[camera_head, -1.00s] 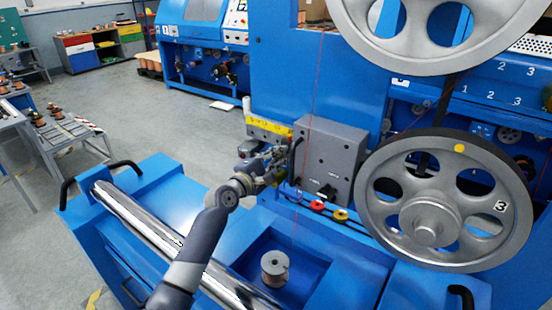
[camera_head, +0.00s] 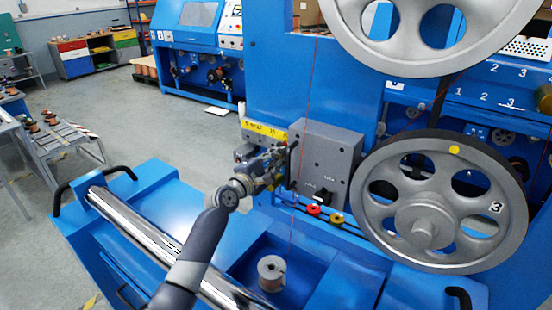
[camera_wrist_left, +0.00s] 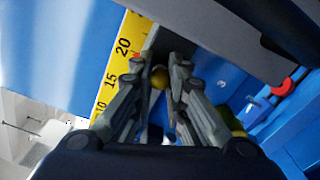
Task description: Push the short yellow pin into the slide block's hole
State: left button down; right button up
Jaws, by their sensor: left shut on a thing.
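My left gripper (camera_head: 278,158) is beside the grey box on the blue machine, below the yellow scale. In the left wrist view its two fingers (camera_wrist_left: 161,67) are closed in on a small yellow round thing (camera_wrist_left: 159,78), which looks like the short yellow pin's head. The pin's shaft is hidden. A dark grey block (camera_wrist_left: 157,42), probably the slide block, lies just beyond the fingertips beside the yellow scale (camera_wrist_left: 118,62). Its hole is not visible, and I cannot tell whether the pin is in it. My right gripper is not in view.
The grey box (camera_head: 325,160) with dark levers stands close right of the gripper. Red (camera_head: 313,210) and yellow (camera_head: 336,218) knobs sit below it. A large spoked wheel (camera_head: 425,228) is further right. A spool (camera_head: 271,272) stands in the recess below.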

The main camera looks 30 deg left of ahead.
pick_arm(q)
jog(key=shift+w+r, duration=0.1)
jog(key=shift+w, duration=0.05)
dwell(0.6)
jog(key=c, duration=1.5)
grip_release()
jog(key=s, duration=0.4)
jog(key=s+a, duration=0.1)
jog(key=s, duration=0.6)
jog(key=shift+s+a, duration=0.3)
jog(key=shift+s, duration=0.1)
